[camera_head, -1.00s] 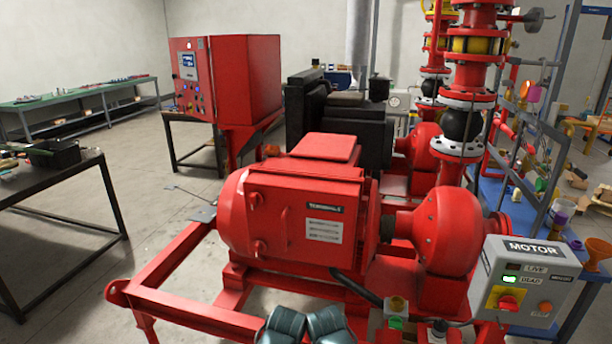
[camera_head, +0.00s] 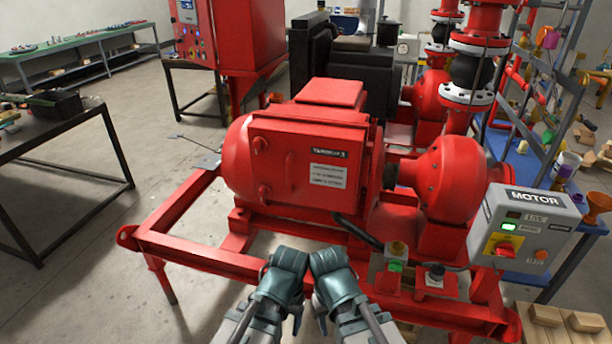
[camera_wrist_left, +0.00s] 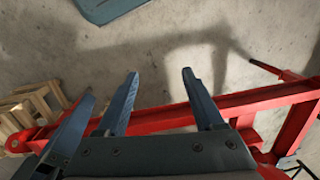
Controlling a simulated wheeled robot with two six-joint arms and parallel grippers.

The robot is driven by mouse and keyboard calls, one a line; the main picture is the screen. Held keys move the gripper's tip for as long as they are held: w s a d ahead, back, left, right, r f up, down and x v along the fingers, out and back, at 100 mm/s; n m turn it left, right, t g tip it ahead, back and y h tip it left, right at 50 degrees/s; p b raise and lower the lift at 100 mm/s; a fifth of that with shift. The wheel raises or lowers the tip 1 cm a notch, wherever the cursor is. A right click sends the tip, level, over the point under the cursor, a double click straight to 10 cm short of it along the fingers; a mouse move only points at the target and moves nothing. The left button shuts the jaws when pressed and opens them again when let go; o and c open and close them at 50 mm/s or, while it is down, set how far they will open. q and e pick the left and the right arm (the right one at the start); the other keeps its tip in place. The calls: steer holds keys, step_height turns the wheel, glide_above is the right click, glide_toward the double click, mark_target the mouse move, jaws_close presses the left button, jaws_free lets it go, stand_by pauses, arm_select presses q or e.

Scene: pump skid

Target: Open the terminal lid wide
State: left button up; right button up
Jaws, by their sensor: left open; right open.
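The red terminal lid (camera_head: 290,185) is the flat front cover of the box on the red motor (camera_head: 237,165). It carries a black label and a white plate, and looks closed. Two round red knobs show along its left edge. My left gripper (camera_head: 287,262) and right gripper (camera_head: 328,262) are side by side in front of the skid, below the lid and apart from it. The left wrist view shows my left gripper (camera_wrist_left: 160,90) open and empty over the floor and the red frame. The right fingers are hard to make out in the head view.
The red skid frame (camera_head: 200,255) lies between me and the motor. A dark table (camera_head: 70,165) is at the left. Floor is free at lower left.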

arm_select(q)
steer(key=shift+n+t+h, duration=0.3)
steer(key=shift+n+h, duration=0.3)
steer(key=shift+n, duration=0.2)
steer(key=w+a, duration=0.4)
steer(key=a, duration=0.1)
steer(key=shift+a+f, duration=0.1)
steer(key=shift+c, duration=1.3)
steer(key=m+t+h, duration=0.3)
steer(key=t+h, duration=0.5)
steer(key=t, duration=0.8)
glide_toward(287, 171)
steer(key=x, duration=1)
steer(key=shift+w, duration=0.35)
jaws_close()
